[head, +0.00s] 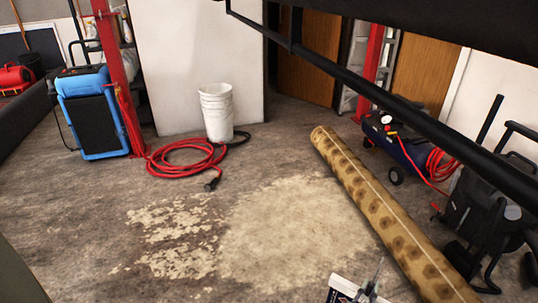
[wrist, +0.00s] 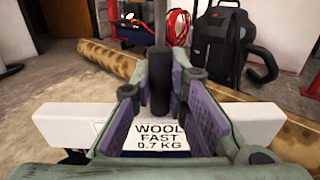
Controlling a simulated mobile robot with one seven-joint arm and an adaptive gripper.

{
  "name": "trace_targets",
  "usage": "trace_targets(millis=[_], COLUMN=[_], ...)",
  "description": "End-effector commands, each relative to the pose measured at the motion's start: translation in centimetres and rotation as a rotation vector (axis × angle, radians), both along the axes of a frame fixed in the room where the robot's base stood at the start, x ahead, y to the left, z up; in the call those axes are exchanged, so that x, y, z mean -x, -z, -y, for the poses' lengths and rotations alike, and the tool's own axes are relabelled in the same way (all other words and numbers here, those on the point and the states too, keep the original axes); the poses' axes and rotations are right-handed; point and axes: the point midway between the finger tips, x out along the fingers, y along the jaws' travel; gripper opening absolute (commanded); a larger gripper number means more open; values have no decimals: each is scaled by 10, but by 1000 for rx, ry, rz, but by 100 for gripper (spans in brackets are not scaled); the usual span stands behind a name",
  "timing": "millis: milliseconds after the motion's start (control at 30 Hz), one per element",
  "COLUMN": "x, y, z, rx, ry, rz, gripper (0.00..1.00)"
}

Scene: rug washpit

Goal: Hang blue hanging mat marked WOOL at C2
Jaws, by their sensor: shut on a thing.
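The mat marked WOOL shows in the wrist view as a white head bar with a label (wrist: 160,134) reading WOOL FAST 0.7 KG. A little blue shows below the label; the rest of the mat is hidden. A dark upright stem rises from the middle of the bar. My gripper (wrist: 162,95) is shut on the mat's stem, with a finger on each side. In the head view only a white labelled end of the mat (head: 343,290) and a grey tip show at the bottom edge. No place marked C2 is in view.
A rolled tan patterned rug (head: 385,215) lies across the floor on the right. Near it are a blue compressor (head: 395,140) and a black wheeled machine (head: 490,205). A white bucket (head: 216,112) and red hose (head: 185,158) lie farther back. A black rail (head: 400,105) crosses overhead. The middle floor is clear.

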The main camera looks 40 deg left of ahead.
Motion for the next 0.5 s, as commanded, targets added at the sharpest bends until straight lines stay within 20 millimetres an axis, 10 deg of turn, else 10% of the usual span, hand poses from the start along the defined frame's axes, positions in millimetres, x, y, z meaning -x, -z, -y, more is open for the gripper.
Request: trace_targets(millis=[500], x=[-16], y=[-95], z=[-126], rx=[-9], ry=[-1], rz=[7], gripper=[0])
